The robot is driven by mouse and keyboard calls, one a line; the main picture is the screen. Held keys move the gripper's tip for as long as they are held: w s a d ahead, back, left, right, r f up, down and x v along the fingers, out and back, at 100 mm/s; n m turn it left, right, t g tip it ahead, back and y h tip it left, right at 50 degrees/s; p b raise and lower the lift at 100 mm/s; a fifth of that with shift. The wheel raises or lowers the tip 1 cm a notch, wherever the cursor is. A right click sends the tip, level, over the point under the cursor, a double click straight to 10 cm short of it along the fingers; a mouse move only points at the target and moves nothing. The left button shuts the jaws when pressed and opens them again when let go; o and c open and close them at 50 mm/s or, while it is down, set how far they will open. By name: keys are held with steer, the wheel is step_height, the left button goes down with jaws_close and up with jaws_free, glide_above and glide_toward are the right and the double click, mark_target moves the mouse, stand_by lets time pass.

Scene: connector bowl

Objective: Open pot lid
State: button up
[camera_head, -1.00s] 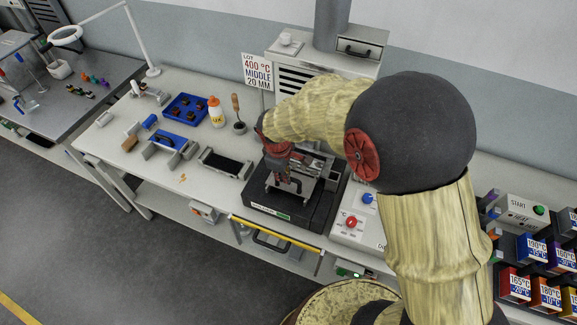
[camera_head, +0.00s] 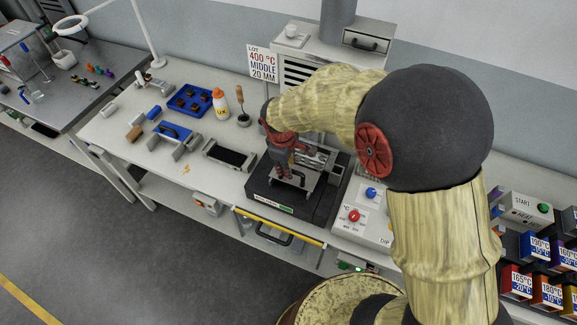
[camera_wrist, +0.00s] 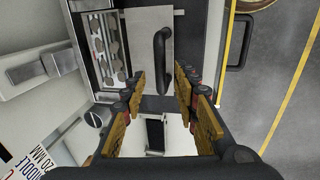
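The pot is a black box-like unit (camera_head: 264,196) on the workbench. Its grey metal lid plate (camera_wrist: 140,21) has a black bar handle (camera_wrist: 162,48), seen in the wrist view. My gripper (camera_wrist: 160,80) is open, its two yellow-padded fingers on either side of the handle's lower part in that view. Clear gaps show between the handle and both fingers. How deep the fingertips reach beside the handle is hard to tell. In the head view my gripper (camera_head: 284,172) points down over the lid, partly hiding it.
A compartment of grey lumps (camera_wrist: 108,48) lies beside the lid. A yellow rail (camera_head: 280,229) runs along the bench front. A button panel (camera_head: 362,212) stands right of the pot; a dark tray (camera_head: 229,155) lies left. Open floor is in front.

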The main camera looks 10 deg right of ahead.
step_height(320, 180, up, 11)
steer(key=s+a, duration=0.1)
steer(key=shift+s+a+f, duration=0.15)
steer(key=shift+s+f, duration=0.05)
steer(key=shift+s, duration=0.15)
stand_by(0.4)
steer(key=s+d+r+m+t+b, duration=0.2)
steer(key=s+d+r+m, duration=0.1)
steer(key=s, duration=0.7)
steer(key=s+d+r+m+t+y+b, duration=0.1)
steer(key=s+d+r+m+b, duration=0.2)
steer(key=s+m, duration=0.4)
steer(key=shift+s+d+r+m+t+b, duration=0.5)
steer(key=shift+s+d, duration=0.65)
steer(key=shift+s, duration=0.8)
